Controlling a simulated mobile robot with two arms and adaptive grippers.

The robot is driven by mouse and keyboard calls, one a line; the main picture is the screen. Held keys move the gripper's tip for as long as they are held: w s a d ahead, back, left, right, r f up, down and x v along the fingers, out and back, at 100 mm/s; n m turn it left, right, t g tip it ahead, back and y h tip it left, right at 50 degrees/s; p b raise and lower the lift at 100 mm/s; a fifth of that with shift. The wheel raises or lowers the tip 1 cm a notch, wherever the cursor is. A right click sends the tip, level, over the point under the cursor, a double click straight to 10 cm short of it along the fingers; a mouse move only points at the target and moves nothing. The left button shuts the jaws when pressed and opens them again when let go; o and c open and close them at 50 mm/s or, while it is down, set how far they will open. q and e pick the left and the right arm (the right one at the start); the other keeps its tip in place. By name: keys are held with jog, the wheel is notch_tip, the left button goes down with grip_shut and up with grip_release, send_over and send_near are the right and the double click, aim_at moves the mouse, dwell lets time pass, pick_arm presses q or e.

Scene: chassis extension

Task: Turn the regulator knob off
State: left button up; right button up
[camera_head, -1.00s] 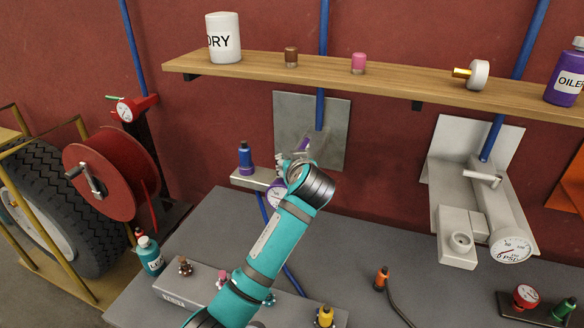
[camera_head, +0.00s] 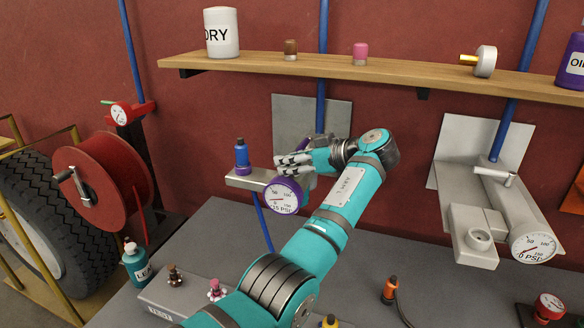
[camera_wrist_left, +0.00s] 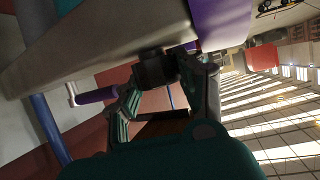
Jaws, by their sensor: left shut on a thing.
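The regulator (camera_head: 248,180) is a light grey body on the wall, with a purple-rimmed gauge (camera_head: 282,197) that seems to read 125 PSI. My left gripper (camera_head: 294,165) reaches to the regulator from the right, its fingers close against the body above the gauge. In the left wrist view, a dark round knob (camera_wrist_left: 155,70) sticks out of the grey body. The fingers of the left gripper (camera_wrist_left: 165,88) are shut on it, one finger on each side. A purple lever handle (camera_wrist_left: 96,95) lies left of the knob. My right gripper is not in view.
A blue bottle-like fitting (camera_head: 241,155) stands on the regulator's left end. A wooden shelf (camera_head: 390,75) runs above. A second grey regulator (camera_head: 510,205), its gauge at 0 PSI, hangs at right. A red hose reel (camera_head: 105,185) stands at left.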

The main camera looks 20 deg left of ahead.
pick_arm(q)
jog(key=shift+n+g+b, duration=0.3)
jog(key=shift+n+g, duration=0.2)
jog(key=shift+g, duration=0.1)
jog(key=shift+n+g, duration=0.3)
jog(key=shift+g, duration=0.1)
jog(key=o, duration=1.2)
jog(key=shift+w+f, duration=0.1)
jog(key=shift+t, duration=0.3)
